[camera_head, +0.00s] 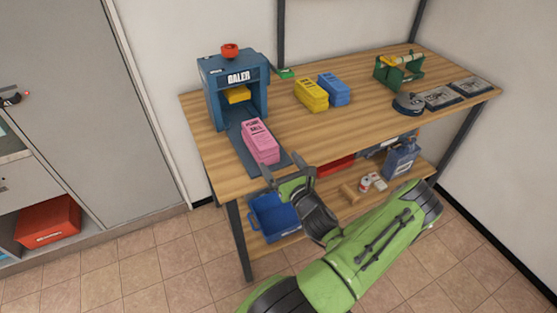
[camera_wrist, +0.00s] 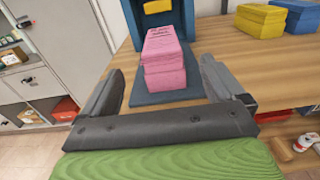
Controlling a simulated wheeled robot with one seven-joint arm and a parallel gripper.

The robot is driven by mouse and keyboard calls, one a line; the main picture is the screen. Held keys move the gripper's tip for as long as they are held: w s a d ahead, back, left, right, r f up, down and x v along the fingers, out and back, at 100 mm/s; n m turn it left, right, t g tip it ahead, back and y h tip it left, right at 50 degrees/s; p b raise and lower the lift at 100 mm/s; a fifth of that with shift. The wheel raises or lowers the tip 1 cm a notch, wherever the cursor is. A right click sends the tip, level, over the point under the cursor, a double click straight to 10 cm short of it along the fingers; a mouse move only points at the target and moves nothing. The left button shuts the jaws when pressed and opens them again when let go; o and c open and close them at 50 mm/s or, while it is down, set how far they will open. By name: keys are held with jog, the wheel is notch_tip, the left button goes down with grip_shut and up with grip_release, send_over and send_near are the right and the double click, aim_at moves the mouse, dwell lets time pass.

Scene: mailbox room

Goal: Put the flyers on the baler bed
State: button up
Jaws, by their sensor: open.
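The pink stack of flyers (camera_head: 260,141) lies on the dark baler bed (camera_head: 273,161) in front of the blue baler (camera_head: 234,80). In the wrist view the pink flyers (camera_wrist: 164,58) rest on the flat dark bed (camera_wrist: 190,93), straight ahead of my fingers. My gripper (camera_head: 289,172) is open and empty at the table's front edge, just short of the flyers and apart from them. In the wrist view my gripper (camera_wrist: 168,82) shows one finger on each side, with the flyers beyond and between them. The yellow block (camera_head: 237,94) sits inside the baler's opening.
Yellow stack (camera_head: 311,95) and blue stack (camera_head: 334,90) stand right of the baler. A green tool caddy (camera_head: 400,72) and several flat dark items (camera_head: 440,98) are farther right. A blue bin (camera_head: 272,215) sits on the lower shelf. Bare wooden tabletop (camera_head: 345,128) lies right of the bed.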

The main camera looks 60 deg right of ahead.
jog(key=shift+f, duration=0.1)
jog(key=w+a+r+n+t+y, duration=0.2)
jog(key=w+a+r+n+y, duration=0.1)
jog(key=w+a+n+y, duration=0.65)
jog(key=a+n+g+y, duration=0.7)
jog(key=a+n+g, duration=0.1)
jog(key=a+n, duration=1)
jog(key=s+a+r+n+g+h, duration=0.2)
jog(key=s+a+r+n+h, duration=0.1)
jog(key=s+r+n, duration=0.4)
jog(key=s+a+r+n+g+h, duration=0.1)
jog(key=s+a+r+n+h, duration=0.2)
jog(key=s+r+n, duration=0.3)
jog(key=s+n+h, duration=0.1)
jog(key=s, duration=0.2)
jog(key=shift+s+a+r+n+g, duration=0.2)
jog(key=shift+a+r+n+g, duration=0.05)
jog(key=shift+r+n+g, duration=0.15)
